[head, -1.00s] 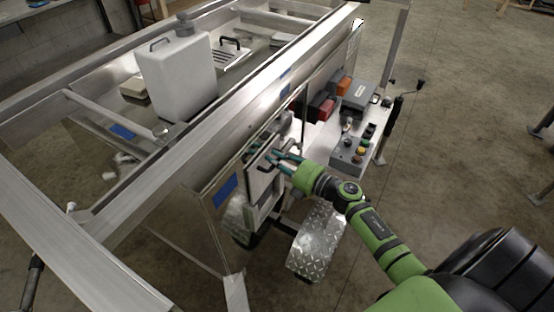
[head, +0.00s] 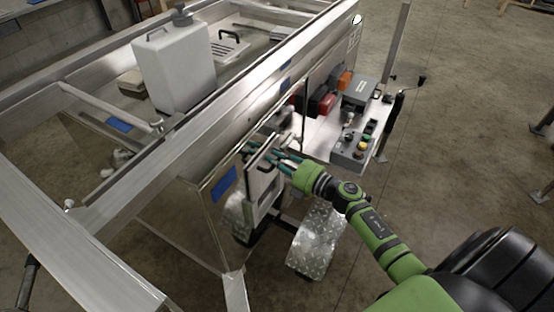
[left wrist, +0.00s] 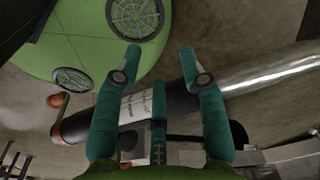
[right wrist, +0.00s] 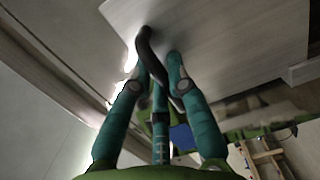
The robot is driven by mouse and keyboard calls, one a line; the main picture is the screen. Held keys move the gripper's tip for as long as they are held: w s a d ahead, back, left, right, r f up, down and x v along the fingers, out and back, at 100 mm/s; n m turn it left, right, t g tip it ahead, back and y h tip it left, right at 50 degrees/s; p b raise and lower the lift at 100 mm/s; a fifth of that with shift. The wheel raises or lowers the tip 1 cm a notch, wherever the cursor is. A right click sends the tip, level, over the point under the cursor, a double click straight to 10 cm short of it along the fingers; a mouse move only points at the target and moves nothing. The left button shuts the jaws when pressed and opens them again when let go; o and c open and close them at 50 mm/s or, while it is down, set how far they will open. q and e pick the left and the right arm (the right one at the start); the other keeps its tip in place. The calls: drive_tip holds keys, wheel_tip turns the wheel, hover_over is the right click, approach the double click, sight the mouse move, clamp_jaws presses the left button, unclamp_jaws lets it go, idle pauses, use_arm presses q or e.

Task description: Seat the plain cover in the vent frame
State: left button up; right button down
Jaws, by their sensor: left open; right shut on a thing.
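My right gripper (head: 271,154) is shut on the dark handle of the plain cover (head: 262,182), a flat light plate beside the trailer's side wall. In the right wrist view the fingers (right wrist: 153,72) close around the curved handle (right wrist: 150,58), and the cover's plain face (right wrist: 225,40) fills the top. The cover stands roughly upright, close to the wall. The vent frame is not clearly made out; the cover and gripper hide part of the wall there. I cannot tell whether cover and frame touch. My left gripper (left wrist: 161,60) is open and empty, seen only in the left wrist view.
A control box with buttons (head: 353,150) and a grey box (head: 360,93) sit right of the gripper. A tread-plate fender (head: 316,240) lies below. A white tank (head: 174,70) and a slotted cover with a handle (head: 222,50) are inside the trailer. Floor to the right is open.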

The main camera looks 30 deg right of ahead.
drive_tip(key=shift+f+b, duration=4.5)
drive_tip(key=shift+f, duration=0.4)
drive_tip(key=c, duration=1.1)
unclamp_jaws()
drive_tip(key=shift+s, duration=0.1)
drive_tip(key=shift+s+d, duration=0.15)
drive_tip(key=shift+s, duration=0.05)
approach(269, 177)
drive_tip(key=v, duration=0.5)
drive_tip(key=shift+s+r, duration=0.1)
drive_tip(key=shift+s, duration=0.1)
